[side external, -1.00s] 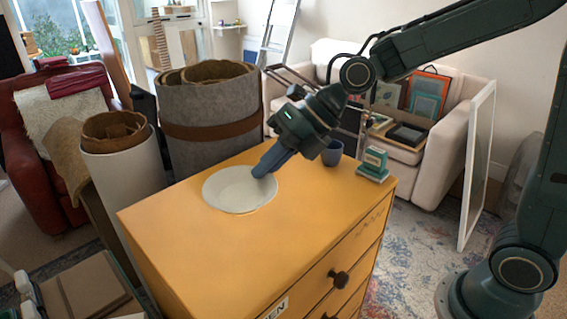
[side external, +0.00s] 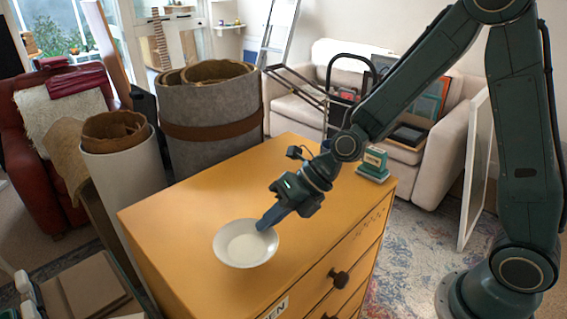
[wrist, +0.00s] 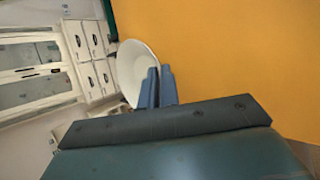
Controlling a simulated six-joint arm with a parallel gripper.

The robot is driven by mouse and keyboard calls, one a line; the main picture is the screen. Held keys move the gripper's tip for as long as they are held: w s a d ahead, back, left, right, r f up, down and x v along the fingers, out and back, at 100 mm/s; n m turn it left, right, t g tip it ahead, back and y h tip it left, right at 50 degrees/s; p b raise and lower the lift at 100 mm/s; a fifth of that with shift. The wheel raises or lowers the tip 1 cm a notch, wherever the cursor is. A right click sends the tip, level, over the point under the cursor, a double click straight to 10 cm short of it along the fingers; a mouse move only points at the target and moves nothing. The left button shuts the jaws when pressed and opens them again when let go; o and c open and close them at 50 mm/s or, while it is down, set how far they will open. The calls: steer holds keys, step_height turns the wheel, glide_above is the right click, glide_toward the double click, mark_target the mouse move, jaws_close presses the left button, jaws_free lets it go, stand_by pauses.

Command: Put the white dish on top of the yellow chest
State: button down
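The white dish (side external: 246,246) is over the top of the yellow chest (side external: 180,210), towards its front edge. It looks like a shallow round bowl with its hollow side facing up. My gripper (side external: 264,223) has its blue fingers at the dish's right rim, and it appears shut on that rim. In the wrist view the dish (wrist: 134,68) lies beside and behind the close-set fingers (wrist: 160,74), with the chest's yellow top (wrist: 240,50) to the right. I cannot tell whether the dish's base touches the chest or hangs slightly above it.
A green-and-white object (side external: 373,163) stands at the chest's back right corner. A grey felt basket (side external: 210,125) and a white bin (side external: 125,170) stand behind and left of the chest. The left part of the chest top is clear.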

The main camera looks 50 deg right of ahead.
steer(key=shift+f, duration=0.1)
steer(key=shift+f, duration=1.75)
steer(key=c, duration=1.9)
jaws_free()
steer(key=shift+f, duration=0.1)
steer(key=shift+v, duration=6.1)
